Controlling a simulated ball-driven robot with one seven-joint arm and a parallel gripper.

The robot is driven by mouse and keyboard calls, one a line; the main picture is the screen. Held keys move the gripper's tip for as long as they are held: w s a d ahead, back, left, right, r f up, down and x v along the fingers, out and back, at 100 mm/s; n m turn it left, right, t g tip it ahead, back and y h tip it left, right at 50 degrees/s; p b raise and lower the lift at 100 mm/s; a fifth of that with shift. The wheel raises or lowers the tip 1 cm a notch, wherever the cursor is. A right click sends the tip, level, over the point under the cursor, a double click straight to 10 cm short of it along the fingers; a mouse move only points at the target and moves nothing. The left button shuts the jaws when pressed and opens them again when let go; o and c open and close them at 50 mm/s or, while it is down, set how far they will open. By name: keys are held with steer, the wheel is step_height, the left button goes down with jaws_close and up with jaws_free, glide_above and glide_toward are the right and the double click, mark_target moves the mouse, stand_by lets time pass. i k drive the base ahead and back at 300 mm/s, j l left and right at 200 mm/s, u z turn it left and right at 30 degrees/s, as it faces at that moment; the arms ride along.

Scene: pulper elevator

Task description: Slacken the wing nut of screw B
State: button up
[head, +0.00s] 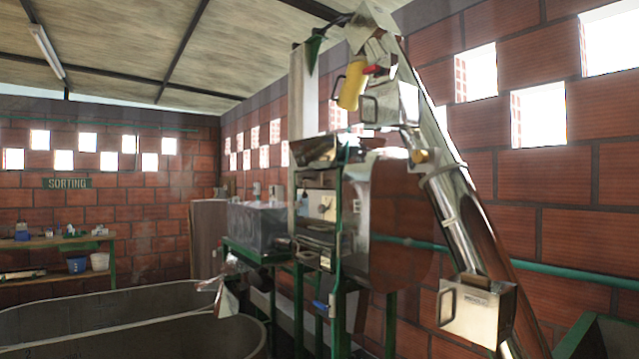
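No wing nut and no mark "B" can be made out at this size. A shiny metal elevator tube (462,205) slopes from the top centre down to the lower right. A metal box with a handle and a small label (478,310) sits at its lower part. Another metal box with a handle (390,104) is near its top, beside a yellow cylinder (352,86) with a red end (373,70). A small brass-coloured part (420,156) shows on the tube's left side. My gripper is not seen in this view.
A green-framed machine (322,225) stands left of the tube. A large tank (150,325) fills the lower left. A workbench (60,241) with small items stands under the "SORTING" sign (68,183). A green-edged trough (590,335) is at the lower right.

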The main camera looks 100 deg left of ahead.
mark_target(325, 178)
steer(key=u, duration=2.85)
